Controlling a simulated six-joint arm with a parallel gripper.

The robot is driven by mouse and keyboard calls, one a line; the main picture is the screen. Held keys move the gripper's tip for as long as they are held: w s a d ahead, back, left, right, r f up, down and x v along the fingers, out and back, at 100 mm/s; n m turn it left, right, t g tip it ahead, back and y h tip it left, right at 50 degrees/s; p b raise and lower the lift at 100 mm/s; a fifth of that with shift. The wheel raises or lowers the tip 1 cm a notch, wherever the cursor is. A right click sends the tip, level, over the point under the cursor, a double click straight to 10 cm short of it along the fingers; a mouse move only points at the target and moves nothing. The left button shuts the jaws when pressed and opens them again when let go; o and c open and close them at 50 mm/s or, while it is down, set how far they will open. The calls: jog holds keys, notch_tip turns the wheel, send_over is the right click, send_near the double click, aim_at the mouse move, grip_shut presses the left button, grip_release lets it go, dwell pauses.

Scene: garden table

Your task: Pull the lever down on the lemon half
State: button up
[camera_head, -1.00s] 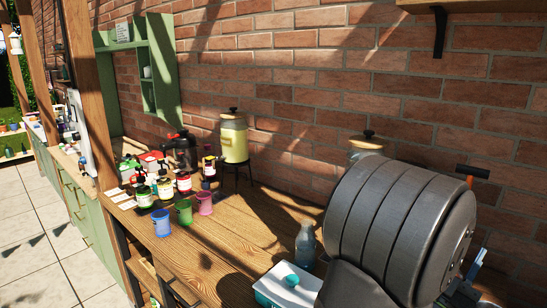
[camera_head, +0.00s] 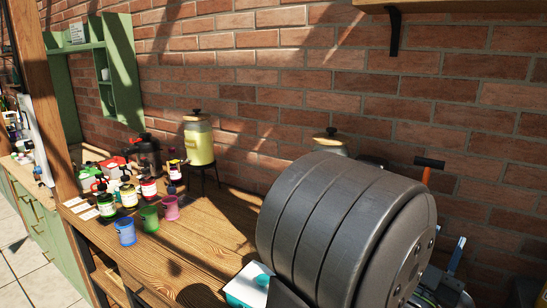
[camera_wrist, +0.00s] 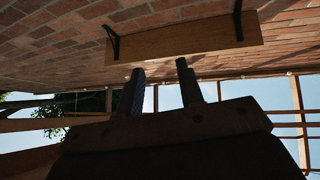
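A lever handle with a black grip (camera_head: 429,162) and an orange part below it shows at the right of the head view, behind my large grey arm link. A pale metal frame (camera_head: 456,258) stands at the lower right; I cannot tell whether it joins the handle. No lemon half is visible. My gripper (camera_wrist: 160,68) shows in the wrist view as two dark fingers, apart with an empty gap. They point up toward a wooden wall shelf, and no lever is in that view. The head view does not show the gripper.
On the wooden table (camera_head: 205,228) stand blue (camera_head: 125,231), green (camera_head: 149,218) and pink (camera_head: 170,207) cups, several bottles, and a yellow dispenser (camera_head: 199,143). A teal-and-white box (camera_head: 247,286) is at the front. A brick wall and shelf (camera_wrist: 185,42) bound the space.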

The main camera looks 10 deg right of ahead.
jog(key=w+a+f, duration=0.1)
jog(key=w+f, duration=0.7)
jog(key=w+d+r+y, duration=0.1)
jog(key=w+d+r, duration=0.1)
jog(key=r, duration=0.4)
jog(key=w+d+r+n+y, duration=0.1)
jog(key=w+d+r, duration=0.2)
jog(key=r, duration=0.3)
jog(key=shift+w+d+r, duration=0.2)
jog(key=shift+d+r, duration=0.05)
jog(key=shift+d, duration=0.15)
